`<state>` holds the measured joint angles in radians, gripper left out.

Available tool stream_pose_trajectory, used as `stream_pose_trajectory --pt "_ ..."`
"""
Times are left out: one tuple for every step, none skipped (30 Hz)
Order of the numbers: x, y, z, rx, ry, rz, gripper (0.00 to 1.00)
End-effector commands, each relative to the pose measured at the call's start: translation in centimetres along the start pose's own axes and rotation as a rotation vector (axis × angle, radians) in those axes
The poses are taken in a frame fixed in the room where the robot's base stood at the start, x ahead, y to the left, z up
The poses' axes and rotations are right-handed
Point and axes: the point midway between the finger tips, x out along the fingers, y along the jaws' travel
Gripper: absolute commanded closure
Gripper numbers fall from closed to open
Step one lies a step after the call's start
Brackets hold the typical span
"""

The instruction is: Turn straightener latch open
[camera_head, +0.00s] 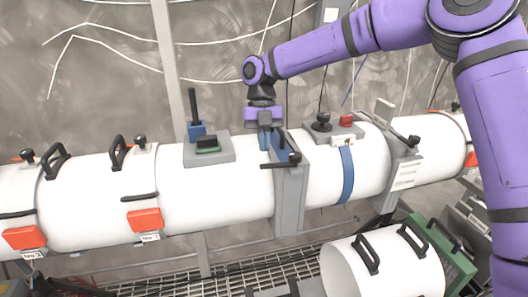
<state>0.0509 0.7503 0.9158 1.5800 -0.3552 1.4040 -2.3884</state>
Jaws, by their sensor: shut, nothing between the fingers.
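My gripper (265,141) points down at the top of the white pipe, beside a grey upright flange (290,195). Its fingers are shut with nothing seen between them. A black lever latch (281,162) lies roughly level across the flange, just below and right of the fingertips. I cannot tell whether the fingertips touch it. Further left, a grey block (208,151) on the pipe carries a blue base with an upright black lever (193,105). No label shows which of these is the straightener latch.
The white pipe (215,195) runs across the view, with orange clamps (145,219) at left. Right of the flange stand a black knob (322,122) and a red button box (346,121). A loose white cylinder (390,270) with black handles lies below right. Floor grating shows beneath.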

Motion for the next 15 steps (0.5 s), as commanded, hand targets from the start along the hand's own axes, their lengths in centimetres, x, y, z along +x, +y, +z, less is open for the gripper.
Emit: stream_pose_trajectory --pt "-1.1 0.1 0.0 0.0 -0.004 0.002 1.0" --pt "-1.7 0.1 0.0 0.0 -0.004 0.001 1.0" --pt "-2.5 0.1 0.0 0.0 -0.005 0.002 1.0" --pt "-3.1 0.1 0.0 0.0 -0.004 0.001 1.0" --pt "-3.6 0.1 0.0 0.0 -0.005 0.002 1.0" --pt "-4.3 0.1 0.0 0.0 -0.004 0.001 1.0" --pt "-4.9 0.1 0.0 0.001 -0.005 0.003 1.0" --pt "-5.3 0.1 0.0 0.001 -0.003 0.002 1.0" --pt "-6.0 0.1 0.0 0.001 -0.003 0.003 1.0" --pt "-6.4 0.1 0.0 0.001 -0.003 0.003 1.0" --pt "-6.7 0.1 0.0 0.0 -0.002 0.002 1.0" --pt "-7.1 0.1 0.0 0.0 -0.003 0.002 1.0" --pt "-7.4 0.1 0.0 0.0 -0.003 0.002 1.0" --pt "-7.6 0.1 0.0 0.0 -0.002 0.002 1.0" --pt "-7.9 0.1 0.0 0.0 -0.001 0.001 1.0"
